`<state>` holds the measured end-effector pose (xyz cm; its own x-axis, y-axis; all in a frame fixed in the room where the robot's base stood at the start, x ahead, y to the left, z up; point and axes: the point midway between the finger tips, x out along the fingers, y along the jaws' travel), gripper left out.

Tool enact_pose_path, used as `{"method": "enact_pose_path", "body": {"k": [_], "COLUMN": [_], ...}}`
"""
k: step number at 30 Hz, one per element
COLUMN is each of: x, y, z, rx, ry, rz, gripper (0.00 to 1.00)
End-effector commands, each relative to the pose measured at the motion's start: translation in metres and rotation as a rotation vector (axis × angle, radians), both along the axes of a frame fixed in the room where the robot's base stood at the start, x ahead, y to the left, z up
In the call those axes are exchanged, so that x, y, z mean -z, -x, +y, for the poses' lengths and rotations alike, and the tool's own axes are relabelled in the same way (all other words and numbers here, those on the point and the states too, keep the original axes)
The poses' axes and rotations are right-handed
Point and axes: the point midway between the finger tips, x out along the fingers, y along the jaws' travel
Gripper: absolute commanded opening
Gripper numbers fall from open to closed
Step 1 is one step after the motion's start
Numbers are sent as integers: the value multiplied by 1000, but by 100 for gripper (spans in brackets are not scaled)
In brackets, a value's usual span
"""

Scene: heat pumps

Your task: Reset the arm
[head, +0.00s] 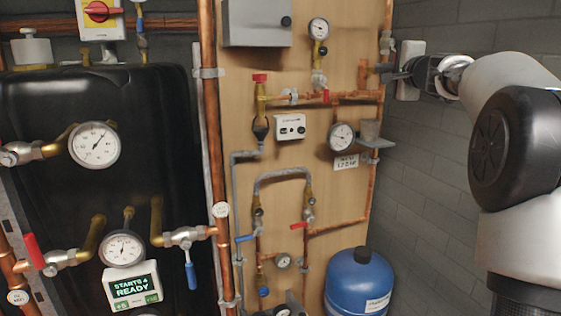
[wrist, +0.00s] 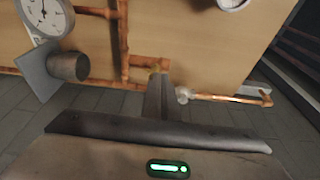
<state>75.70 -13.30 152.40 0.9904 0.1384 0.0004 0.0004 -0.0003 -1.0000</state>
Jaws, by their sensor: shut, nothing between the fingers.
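My arm reaches in from the right in the head view. My gripper (head: 388,75) is at the upper right edge of the wooden panel (head: 345,215), close to the copper pipes there. I cannot tell whether it touches them. In the wrist view my gripper (wrist: 162,88) is a single dark shape with the fingers together, pointing towards the panel and a copper pipe fitting. Nothing shows held between the fingers. The gripper's body with a green light fills the bottom of the wrist view.
A cup (head: 370,131) stands on a small grey shelf beside a gauge (head: 341,137), below my gripper. A blue tank (head: 358,283) stands low by the panel. A black tank (head: 95,185) with gauges is at left. The grey block wall (head: 425,170) is bare below my arm.

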Motion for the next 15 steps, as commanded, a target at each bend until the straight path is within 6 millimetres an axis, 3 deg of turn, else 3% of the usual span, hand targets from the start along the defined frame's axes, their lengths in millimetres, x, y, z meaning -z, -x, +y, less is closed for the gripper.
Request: {"method": "enact_pose_path", "body": {"k": [4,15], "x": [1,0], "y": [12,16], "z": [-5,-2], "rx": [1,-5], "ry": [0,8], "rz": [-1,4], "gripper": [0,0]}}
